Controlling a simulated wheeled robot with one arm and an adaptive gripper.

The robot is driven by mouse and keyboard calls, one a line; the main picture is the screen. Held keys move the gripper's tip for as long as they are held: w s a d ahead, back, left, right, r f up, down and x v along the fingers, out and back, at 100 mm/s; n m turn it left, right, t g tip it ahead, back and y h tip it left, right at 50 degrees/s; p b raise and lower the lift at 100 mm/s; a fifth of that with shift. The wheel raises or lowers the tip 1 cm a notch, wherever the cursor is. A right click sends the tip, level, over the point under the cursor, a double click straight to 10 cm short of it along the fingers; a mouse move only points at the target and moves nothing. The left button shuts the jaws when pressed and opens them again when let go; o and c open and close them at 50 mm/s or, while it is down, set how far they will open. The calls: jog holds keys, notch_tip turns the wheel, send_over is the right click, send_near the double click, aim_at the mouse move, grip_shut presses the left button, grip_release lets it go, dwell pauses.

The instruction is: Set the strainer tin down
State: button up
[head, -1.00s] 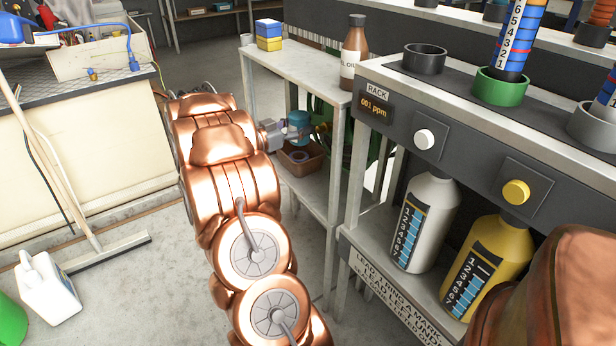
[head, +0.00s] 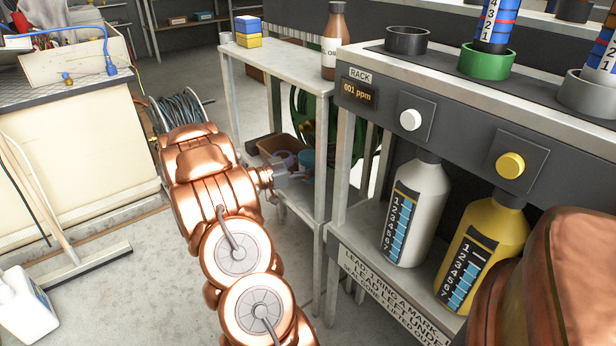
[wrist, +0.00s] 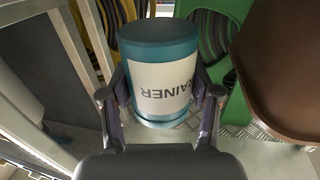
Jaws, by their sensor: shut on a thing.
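The strainer tin (wrist: 160,75) is a teal cylinder with a white label, on which "RAINER" reads upside down in the wrist view. My gripper (wrist: 162,98) is shut on it, with one finger on each side. In the head view only a small teal part of the tin (head: 306,158) shows, beyond my gripper (head: 290,173) and above the lower shelf of the pale metal stand (head: 297,207). The tin looks upright. I cannot tell whether its base touches the shelf.
A brown bin (wrist: 290,60) is close on the right in the wrist view; it also shows in the head view (head: 268,148). The stand's posts and upper shelf (head: 280,62) are close.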

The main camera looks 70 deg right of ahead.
jog(key=shift+f+b, duration=0.4)
jog(key=shift+f, duration=0.95)
jog(key=shift+f, duration=0.15)
jog(key=o, duration=1.3)
jog(key=shift+w+a+r, duration=0.2)
jog(key=shift+w+a, duration=0.1)
jog(key=shift+p+v, duration=1.3)
jog(key=shift+v, duration=2.05)
